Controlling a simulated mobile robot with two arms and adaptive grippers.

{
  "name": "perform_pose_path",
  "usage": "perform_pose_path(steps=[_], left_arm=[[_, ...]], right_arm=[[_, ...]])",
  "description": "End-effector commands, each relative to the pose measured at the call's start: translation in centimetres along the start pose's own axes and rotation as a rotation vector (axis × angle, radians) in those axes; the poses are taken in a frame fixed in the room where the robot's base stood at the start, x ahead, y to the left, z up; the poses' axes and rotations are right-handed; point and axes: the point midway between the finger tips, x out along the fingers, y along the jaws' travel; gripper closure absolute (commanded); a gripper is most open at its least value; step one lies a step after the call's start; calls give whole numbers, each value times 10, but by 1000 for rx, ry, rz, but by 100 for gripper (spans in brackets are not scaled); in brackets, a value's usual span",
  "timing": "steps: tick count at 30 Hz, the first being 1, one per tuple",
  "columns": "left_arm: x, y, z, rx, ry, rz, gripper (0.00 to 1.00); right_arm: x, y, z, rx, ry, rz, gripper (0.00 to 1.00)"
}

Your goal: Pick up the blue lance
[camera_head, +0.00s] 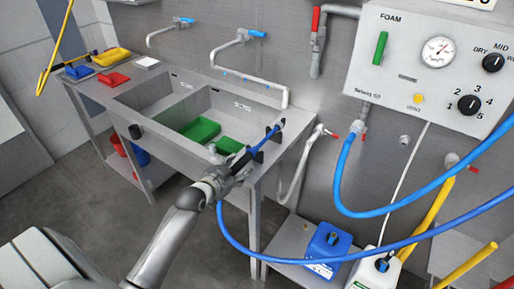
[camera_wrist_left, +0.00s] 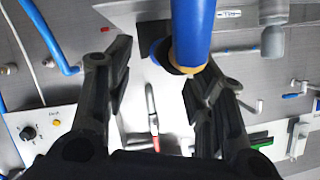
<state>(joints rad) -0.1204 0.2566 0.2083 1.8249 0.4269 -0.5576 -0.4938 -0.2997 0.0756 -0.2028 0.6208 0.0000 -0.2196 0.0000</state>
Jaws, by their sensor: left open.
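The blue lance (camera_head: 263,139) rests at the right end of the sink, near a dark holder (camera_head: 273,130). My left gripper (camera_head: 241,163) is at the near end of the lance, and its fingers partly hide it. In the left wrist view my left gripper (camera_wrist_left: 158,75) is open. The lance (camera_wrist_left: 190,30) comes in from the top there and ends close to the right finger; I cannot tell whether they touch. A blue hose (camera_head: 240,245) runs from below the gripper to the right. My right gripper is in neither view.
The steel sink (camera_head: 150,101) holds green trays (camera_head: 201,130). The foam control box (camera_head: 430,60) hangs on the wall at right. A blue canister (camera_head: 328,248) and a white one (camera_head: 372,270) stand on a low shelf. Red and yellow trays lie at the far left.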

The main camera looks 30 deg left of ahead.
Motion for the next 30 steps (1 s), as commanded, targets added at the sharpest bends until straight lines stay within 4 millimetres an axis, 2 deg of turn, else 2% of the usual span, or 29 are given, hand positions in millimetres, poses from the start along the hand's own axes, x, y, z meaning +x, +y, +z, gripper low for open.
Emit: perform_pose_path(steps=[6,13,24,26,30], left_arm=[[20,-6,-4,-1,-1,0,50],[43,-8,-3,-2,1,-1,50],[50,-7,-2,0,-1,0,50],[50,-7,-2,0,-1,-1,55],[50,-7,-2,0,-1,-1,74]], right_arm=[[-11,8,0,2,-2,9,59],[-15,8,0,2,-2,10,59],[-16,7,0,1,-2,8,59],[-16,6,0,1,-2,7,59],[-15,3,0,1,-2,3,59]])
